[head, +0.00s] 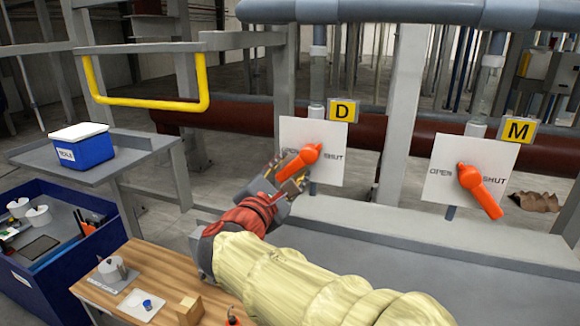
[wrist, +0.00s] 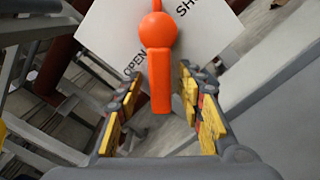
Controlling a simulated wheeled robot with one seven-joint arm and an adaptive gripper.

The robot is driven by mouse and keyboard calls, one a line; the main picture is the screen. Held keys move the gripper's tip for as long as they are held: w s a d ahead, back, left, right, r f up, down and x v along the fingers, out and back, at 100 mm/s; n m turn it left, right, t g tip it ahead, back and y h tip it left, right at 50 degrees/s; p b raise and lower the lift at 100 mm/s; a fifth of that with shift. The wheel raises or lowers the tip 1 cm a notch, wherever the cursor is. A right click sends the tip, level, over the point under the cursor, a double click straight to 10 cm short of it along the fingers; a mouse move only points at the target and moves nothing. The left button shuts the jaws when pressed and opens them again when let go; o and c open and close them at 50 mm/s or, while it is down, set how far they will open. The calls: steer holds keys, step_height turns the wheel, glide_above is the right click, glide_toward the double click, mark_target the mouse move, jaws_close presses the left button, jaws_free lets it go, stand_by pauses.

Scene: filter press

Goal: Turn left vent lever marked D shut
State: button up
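The orange lever D (head: 300,161) is mounted on a white plate (head: 328,171) marked OPEN at left and SHUT at right, under a yellow D sign (head: 342,110). Its handle slants down and to the left, towards the OPEN side. My gripper (head: 291,173) is at the handle's lower end. In the wrist view the lever (wrist: 159,70) points down between the two spread fingers of my gripper (wrist: 162,95), with a gap on each side. The fingers are open and do not visibly touch it.
A grey ledge (head: 400,225) runs below the plates. A yellow rail (head: 150,104), a blue box (head: 82,150) and a wooden table (head: 165,275) are at left.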

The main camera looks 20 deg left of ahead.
steer(key=shift+w, duration=0.2)
steer(key=shift+c, duration=0.8)
steer(key=c, duration=0.7)
jaws_close()
